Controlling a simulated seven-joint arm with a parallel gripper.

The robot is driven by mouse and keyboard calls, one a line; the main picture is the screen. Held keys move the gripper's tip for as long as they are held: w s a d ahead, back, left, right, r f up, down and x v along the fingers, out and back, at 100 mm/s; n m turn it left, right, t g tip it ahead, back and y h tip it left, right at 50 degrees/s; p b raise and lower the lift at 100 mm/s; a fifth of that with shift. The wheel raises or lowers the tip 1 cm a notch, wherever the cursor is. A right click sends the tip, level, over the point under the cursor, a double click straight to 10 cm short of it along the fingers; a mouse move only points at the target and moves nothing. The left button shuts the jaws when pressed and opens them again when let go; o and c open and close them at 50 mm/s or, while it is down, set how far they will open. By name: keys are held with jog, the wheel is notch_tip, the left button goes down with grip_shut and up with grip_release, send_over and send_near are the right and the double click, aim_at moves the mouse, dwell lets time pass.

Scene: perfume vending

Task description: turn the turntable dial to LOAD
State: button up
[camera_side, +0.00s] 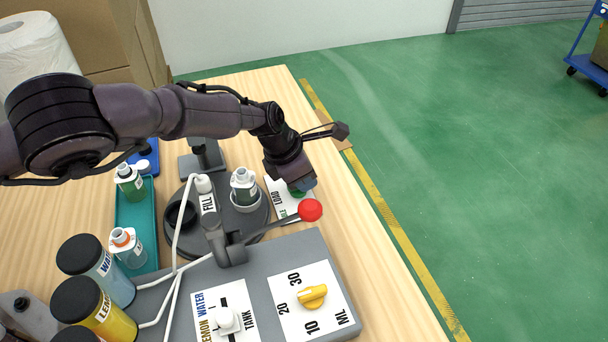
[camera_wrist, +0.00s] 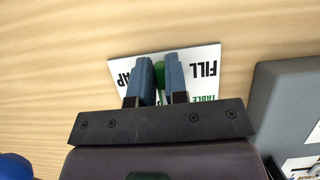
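The turntable dial is a green knob (camera_wrist: 159,74) on a white label plate (camera_wrist: 195,56) lying on the table. In the wrist view the plate shows FILL at right and part of CAP at left; TABLE is partly covered. In the side view the plate (camera_side: 292,209) shows LOAD, and the dial (camera_side: 297,193) is mostly hidden by my gripper. My gripper (camera_wrist: 160,76) is down over the dial, one blue-grey finger on each side, with the green filling the narrow gap. It also shows in the side view (camera_side: 304,186). I cannot tell which word the dial points to.
The dark round turntable (camera_side: 252,220) beside the plate carries a bottle (camera_side: 244,187) in a cup. A lever with a red ball (camera_side: 310,210) stands close to my gripper. The grey control box (camera_side: 255,285) has a yellow knob (camera_side: 312,296). A teal tray (camera_side: 137,210) holds bottles.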

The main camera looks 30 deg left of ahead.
jog(key=o, duration=0.4)
jog(key=shift+s+f, duration=0.15)
jog(key=shift+f, duration=0.05)
jog(key=shift+r, duration=0.2)
jog(key=shift+a+r, duration=0.1)
jog(key=shift+r, duration=0.25)
jog(key=v, duration=1.2)
